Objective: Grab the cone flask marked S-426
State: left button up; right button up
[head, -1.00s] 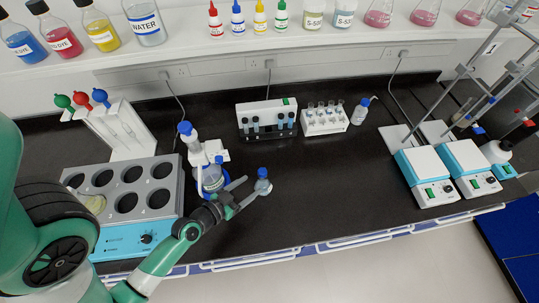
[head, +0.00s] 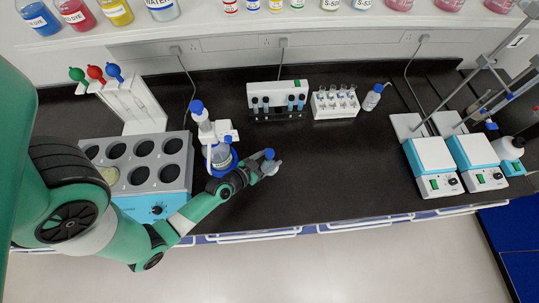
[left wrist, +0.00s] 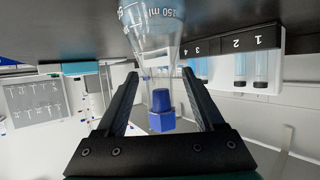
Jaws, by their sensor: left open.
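A small clear cone flask with a blue stopper (head: 270,163) stands on the black bench in the head view. In the left wrist view the flask (left wrist: 155,30) appears upside down, with a 150 ml mark and its blue stopper (left wrist: 161,110) between the fingers. No S-426 label is readable on it. My left gripper (head: 263,169) is right at this flask, and its fingers partly hide in the head view. In the left wrist view the left gripper (left wrist: 160,76) is open, one finger on each side of the flask's neck. My right gripper is not in view.
A blue-capped dispenser bottle (head: 217,155) stands close left of the gripper. A grey block with round wells (head: 140,172) is further left. Tube racks (head: 277,98) (head: 334,102) stand behind, and stirrer plates (head: 432,160) at right. The bench between is clear.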

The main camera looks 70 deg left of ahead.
pick_arm(q)
jog(key=x, duration=0.3)
jog(key=shift+w, duration=0.2)
grip_shut()
